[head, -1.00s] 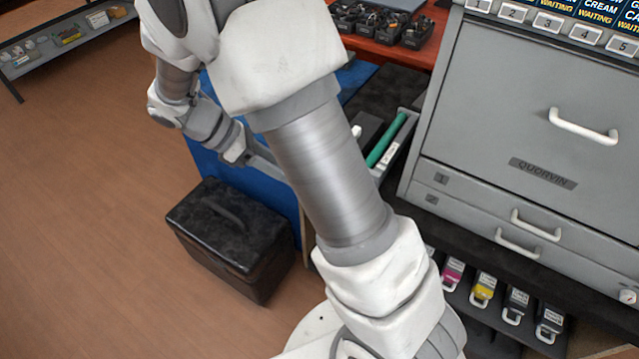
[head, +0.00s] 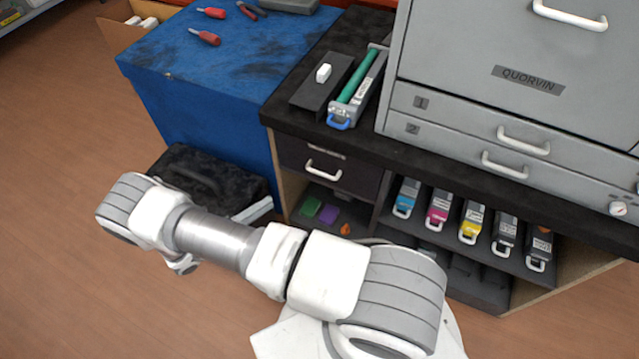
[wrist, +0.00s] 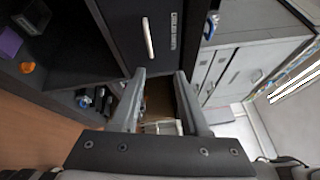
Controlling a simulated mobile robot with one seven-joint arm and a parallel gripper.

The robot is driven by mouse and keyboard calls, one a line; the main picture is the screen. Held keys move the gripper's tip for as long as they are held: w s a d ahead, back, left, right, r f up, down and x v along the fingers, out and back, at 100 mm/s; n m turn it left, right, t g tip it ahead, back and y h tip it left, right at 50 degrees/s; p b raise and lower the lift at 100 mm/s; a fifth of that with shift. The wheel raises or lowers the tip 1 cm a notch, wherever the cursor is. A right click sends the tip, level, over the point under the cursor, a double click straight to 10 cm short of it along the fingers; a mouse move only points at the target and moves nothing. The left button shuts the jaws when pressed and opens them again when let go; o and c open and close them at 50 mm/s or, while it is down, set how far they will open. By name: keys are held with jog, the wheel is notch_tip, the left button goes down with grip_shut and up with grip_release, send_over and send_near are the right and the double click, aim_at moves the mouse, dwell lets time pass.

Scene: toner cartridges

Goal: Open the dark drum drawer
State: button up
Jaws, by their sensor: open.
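The dark drum drawer (head: 345,178) is under the black countertop in the head view, its front flush with the cabinet. It has a white bar handle (head: 323,172) and a small label above it. In the wrist view the dark drawer front (wrist: 128,30) appears turned sideways at top centre, with its handle (wrist: 148,38) clear to see. My gripper (wrist: 160,73) is open and empty. Its fingertips point toward the drawer, and the handle lies beyond them, slightly left of the gap's middle, with no contact visible. In the head view my arm hides most of the gripper.
Below the drawer, an open shelf holds green and purple (head: 327,213) items. Coloured toner cartridges (head: 437,208) stand on a rack to the right. A black box (head: 205,175) sits on the floor by the blue-covered table (head: 200,95). A green drum unit (head: 358,90) lies on the countertop.

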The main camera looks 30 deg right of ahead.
jog(key=w+d+f+n+t+b, duration=0.1)
jog(key=w+d+n+t, duration=0.1)
jog(key=d, duration=1.5)
jog(key=shift+w+f+n+h, duration=0.2)
jog(key=shift+w+n+h, duration=0.1)
jog(key=shift+w+n, duration=0.2)
grip_shut()
jog(key=shift+a, duration=0.1)
dwell(0.6)
